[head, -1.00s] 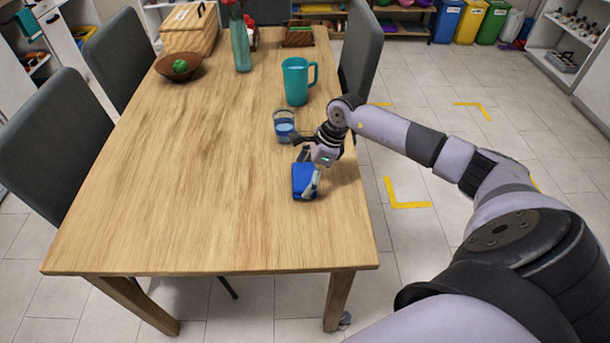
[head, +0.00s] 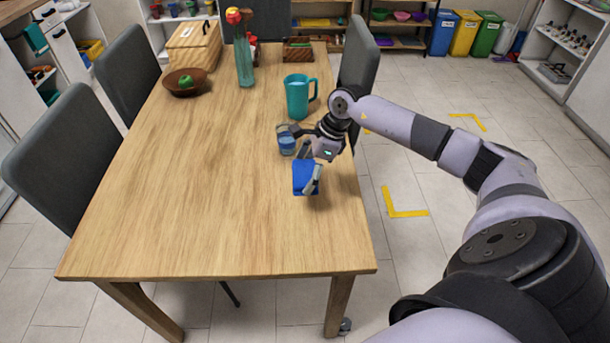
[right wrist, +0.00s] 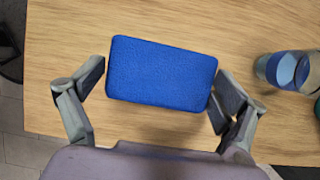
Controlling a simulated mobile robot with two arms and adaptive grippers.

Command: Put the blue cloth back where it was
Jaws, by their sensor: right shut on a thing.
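The blue cloth (head: 303,177) is a folded, flat rectangular block near the right edge of the wooden table (head: 200,190). My right gripper (head: 310,172) is over it, with a finger at each short end, shut on the cloth. The right wrist view shows the cloth (right wrist: 162,73) between the two fingers (right wrist: 160,98). I cannot tell whether its underside touches the table. My left gripper is not in view.
A glass of blue liquid (head: 286,141) stands close behind my right gripper, and a teal pitcher (head: 297,98) farther back. A bowl with a green fruit (head: 184,91), a vase (head: 244,66) and a wooden box (head: 194,46) are at the back. The table's left and front are clear.

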